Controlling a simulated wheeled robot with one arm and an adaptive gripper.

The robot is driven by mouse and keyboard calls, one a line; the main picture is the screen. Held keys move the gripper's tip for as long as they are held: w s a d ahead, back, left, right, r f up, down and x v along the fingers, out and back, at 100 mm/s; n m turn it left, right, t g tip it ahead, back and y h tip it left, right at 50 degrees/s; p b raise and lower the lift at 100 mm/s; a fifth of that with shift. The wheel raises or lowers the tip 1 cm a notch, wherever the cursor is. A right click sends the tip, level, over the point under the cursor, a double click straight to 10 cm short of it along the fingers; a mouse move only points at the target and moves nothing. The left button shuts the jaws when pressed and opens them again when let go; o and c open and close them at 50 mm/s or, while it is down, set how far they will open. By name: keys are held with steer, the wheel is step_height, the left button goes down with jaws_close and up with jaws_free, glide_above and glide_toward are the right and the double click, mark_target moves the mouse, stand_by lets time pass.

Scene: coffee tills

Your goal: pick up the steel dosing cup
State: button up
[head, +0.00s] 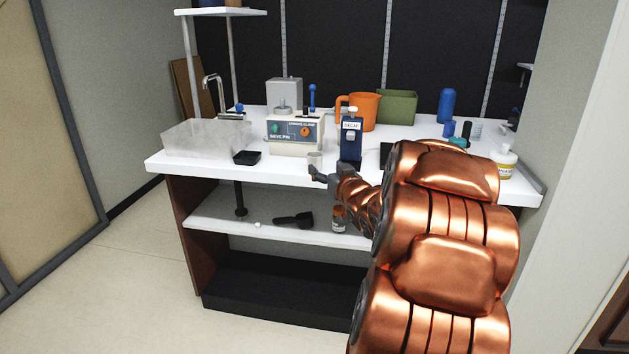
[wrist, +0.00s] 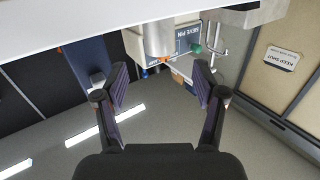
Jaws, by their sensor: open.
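The steel dosing cup (head: 315,159) is a small grey cup standing upright near the front edge of the white counter (head: 215,168). In the wrist view, where the scene is upside down, the cup (wrist: 158,40) shows as a silver cylinder at the top, in line with the gap between the fingers. My gripper (head: 319,176) is at the counter's front edge, just in front of the cup. In the wrist view my gripper (wrist: 161,77) is open with nothing between its fingers. The cup appears a little beyond the fingertips; whether it touches them cannot be told.
A black tray (head: 246,158) and a clear bin (head: 205,138) are left. An orange mug (head: 361,110) stands behind. A lower shelf (head: 260,225) holds small items.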

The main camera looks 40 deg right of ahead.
mark_target(318, 159)
steer(key=shift+r+b+x, duration=0.2)
steer(key=shift+b+x, duration=0.9)
steer(key=shift+x, duration=2.75)
steer(key=c, duration=1.1)
